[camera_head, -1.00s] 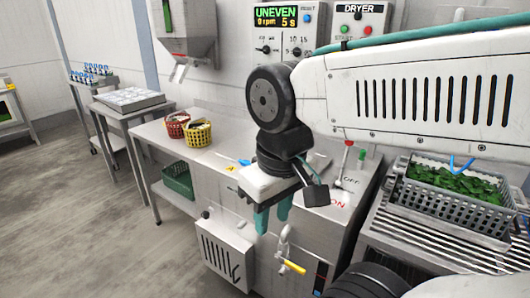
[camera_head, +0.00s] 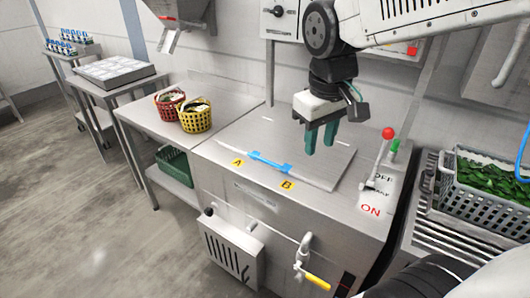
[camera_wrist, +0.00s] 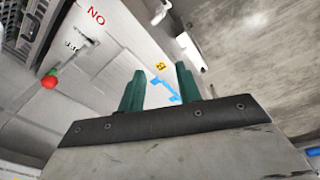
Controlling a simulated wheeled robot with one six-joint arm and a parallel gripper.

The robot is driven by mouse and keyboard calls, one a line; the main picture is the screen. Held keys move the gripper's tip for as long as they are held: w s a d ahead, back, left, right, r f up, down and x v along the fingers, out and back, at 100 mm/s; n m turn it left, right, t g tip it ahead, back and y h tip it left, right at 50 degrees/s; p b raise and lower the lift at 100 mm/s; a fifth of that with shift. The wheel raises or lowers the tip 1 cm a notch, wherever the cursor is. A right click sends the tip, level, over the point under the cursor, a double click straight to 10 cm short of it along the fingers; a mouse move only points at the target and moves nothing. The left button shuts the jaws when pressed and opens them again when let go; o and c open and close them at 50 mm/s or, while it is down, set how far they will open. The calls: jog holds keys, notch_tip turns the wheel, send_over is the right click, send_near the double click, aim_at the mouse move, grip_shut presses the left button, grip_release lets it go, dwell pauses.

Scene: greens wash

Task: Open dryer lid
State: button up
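The dryer lid (camera_head: 318,163) is a flat metal plate lying shut on top of the steel dryer cabinet (camera_head: 290,208). A blue handle (camera_head: 270,164) lies along its front edge, between yellow labels A (camera_head: 238,162) and B (camera_head: 287,184). My gripper (camera_head: 320,143) hangs above the lid, behind and right of the handle, with green fingers apart and nothing between them. In the wrist view the fingers (camera_wrist: 160,90) stand open, and the blue handle (camera_wrist: 165,89) shows beyond them, apart from them.
A red-knobbed lever (camera_head: 388,133) stands right of the lid, beside the ON plate. A grey basket of greens (camera_head: 470,203) sits on a rack further right. Red (camera_head: 169,105) and yellow (camera_head: 196,118) baskets stand on the left counter. A yellow-handled tap (camera_head: 316,281) juts from the cabinet front.

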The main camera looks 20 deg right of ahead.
jog(key=w+a+f+n, duration=0.1)
jog(key=w+f, duration=0.1)
jog(key=w, duration=0.5)
jog(key=w+a+f+n, duration=0.1)
jog(key=w+f, duration=0.2)
jog(key=w, duration=0.3)
jog(key=n+h, duration=0.1)
jog(key=n, duration=0.2)
send_near(261, 159)
jog(key=f, duration=0.2)
jog(key=d+f, duration=0.1)
jog(key=f, duration=0.4)
jog(key=shift+w+d, duration=0.3)
jog(key=shift+w, duration=0.1)
jog(key=shift+f, duration=0.35)
grip_shut()
